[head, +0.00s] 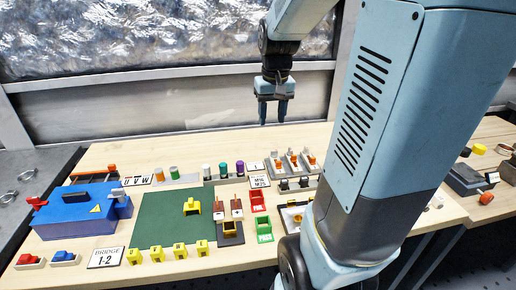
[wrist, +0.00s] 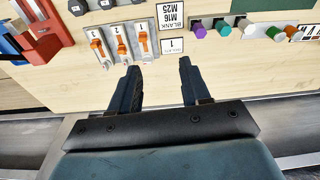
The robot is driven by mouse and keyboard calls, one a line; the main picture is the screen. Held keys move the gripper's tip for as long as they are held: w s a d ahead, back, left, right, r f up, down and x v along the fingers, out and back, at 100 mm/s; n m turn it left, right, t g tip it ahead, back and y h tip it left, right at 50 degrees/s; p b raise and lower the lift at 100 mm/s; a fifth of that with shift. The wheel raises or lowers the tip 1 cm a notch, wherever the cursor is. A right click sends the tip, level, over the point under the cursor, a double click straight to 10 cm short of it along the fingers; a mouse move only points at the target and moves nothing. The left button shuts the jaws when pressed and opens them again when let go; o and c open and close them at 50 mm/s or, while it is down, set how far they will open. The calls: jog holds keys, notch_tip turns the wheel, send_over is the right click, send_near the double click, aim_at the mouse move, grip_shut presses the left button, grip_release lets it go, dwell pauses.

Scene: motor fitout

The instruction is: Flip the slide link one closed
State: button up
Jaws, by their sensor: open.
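Three slide links with orange handles on pale plates stand in a row at the back of the bench. In the wrist view they are marked 3, 2 and 1 from left to right; slide link one (wrist: 143,40) is the rightmost. In the head view it appears to be the left one of the row (head: 277,164). Whether its handle is open or closed is hard to tell. My gripper (wrist: 158,64) is open and empty, pointing down. In the head view my gripper (head: 273,122) hangs above and behind the row, touching nothing.
Coloured round knobs (wrist: 222,28) stand beside the links, with a label plate (wrist: 172,14) between. In the head view a green mat (head: 160,222), a blue box (head: 80,210) and several yellow pieces (head: 180,250) lie at the left. My arm hides part of the bench's right side.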

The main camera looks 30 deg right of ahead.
jog(key=g, duration=0.1)
send_over(279, 162)
notch_tip(279, 162, down, 5)
jog(key=shift+m, duration=0.4)
notch_tip(279, 162, down, 14)
jog(key=shift+c, duration=0.2)
grip_shut()
dwell(0.4)
